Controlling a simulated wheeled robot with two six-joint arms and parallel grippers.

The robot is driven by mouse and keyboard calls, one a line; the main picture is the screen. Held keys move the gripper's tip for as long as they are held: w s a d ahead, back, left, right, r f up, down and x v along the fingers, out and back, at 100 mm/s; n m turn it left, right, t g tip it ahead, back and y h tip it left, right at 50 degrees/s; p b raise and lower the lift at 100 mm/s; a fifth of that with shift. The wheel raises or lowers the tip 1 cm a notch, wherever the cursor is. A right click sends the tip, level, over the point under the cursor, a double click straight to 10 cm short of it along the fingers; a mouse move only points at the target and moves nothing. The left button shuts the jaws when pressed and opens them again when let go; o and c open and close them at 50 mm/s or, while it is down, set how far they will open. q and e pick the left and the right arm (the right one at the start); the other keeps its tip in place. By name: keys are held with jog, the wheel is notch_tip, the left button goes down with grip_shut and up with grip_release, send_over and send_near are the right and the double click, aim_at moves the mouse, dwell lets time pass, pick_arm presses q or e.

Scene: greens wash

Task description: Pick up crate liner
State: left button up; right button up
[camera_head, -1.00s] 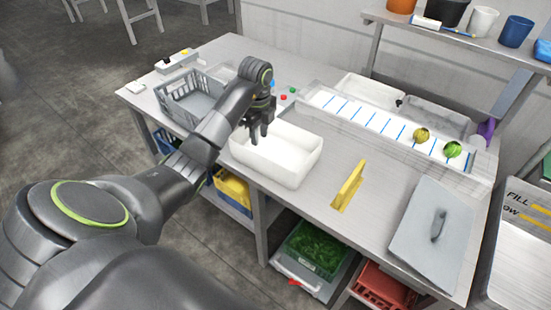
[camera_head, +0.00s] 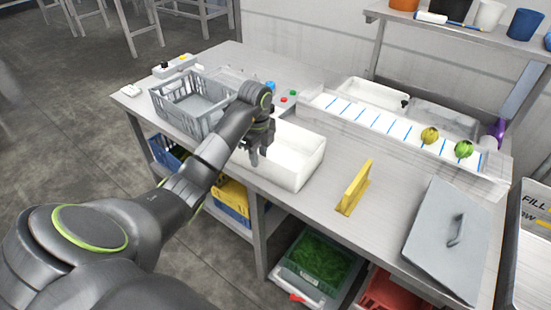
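No item is clearly recognisable as a crate liner. A white open-topped rectangular bin (camera_head: 298,170) stands on the steel worktable, and I cannot tell if it is the liner. A grey slatted crate (camera_head: 188,116) stands to its left, with a plain grey inside. My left gripper (camera_head: 255,160) points down at the left end of the white bin, in front of part of its rim. I cannot tell whether it touches the bin or whether its fingers are apart. My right gripper is out of view.
A yellow upright piece (camera_head: 354,188) and a grey lid with a handle (camera_head: 440,245) lie on the table (camera_head: 325,215). A white blue-striped strip (camera_head: 385,121) holds two greens. The table between bin and yellow piece is clear.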

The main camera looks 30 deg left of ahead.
pick_arm(q)
notch_tip(320, 180, down, 3)
jog(key=shift+r, duration=0.1)
grip_shut()
jog(key=shift+r, duration=0.1)
dwell(0.3)
